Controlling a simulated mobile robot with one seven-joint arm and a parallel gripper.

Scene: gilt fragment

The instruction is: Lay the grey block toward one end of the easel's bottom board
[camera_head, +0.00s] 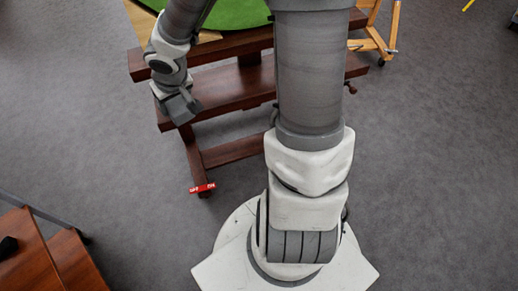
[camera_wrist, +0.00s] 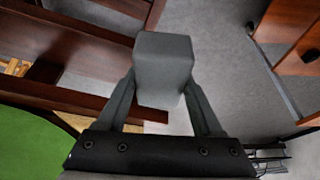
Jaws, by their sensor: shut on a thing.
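My gripper (camera_head: 172,92) is at the left of the dark wooden easel (camera_head: 232,92) in the head view. In the wrist view my gripper (camera_wrist: 161,98) is shut on the grey block (camera_wrist: 163,62), with one finger on each side of it. The block (camera_head: 183,107) shows as a small grey shape at the arm's end, in front of the easel's left side. The easel's dark boards (camera_wrist: 70,40) show at the left of the wrist view. I cannot tell whether the block touches a board. My arm hides part of the easel.
A green round surface (camera_head: 240,13) lies at the top. A light wooden stand (camera_head: 378,40) is behind right. A red item (camera_head: 202,188) is at the easel's foot. Brown wooden furniture (camera_head: 30,255) stands at lower left. Grey floor (camera_head: 110,150) lies open between it and the easel.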

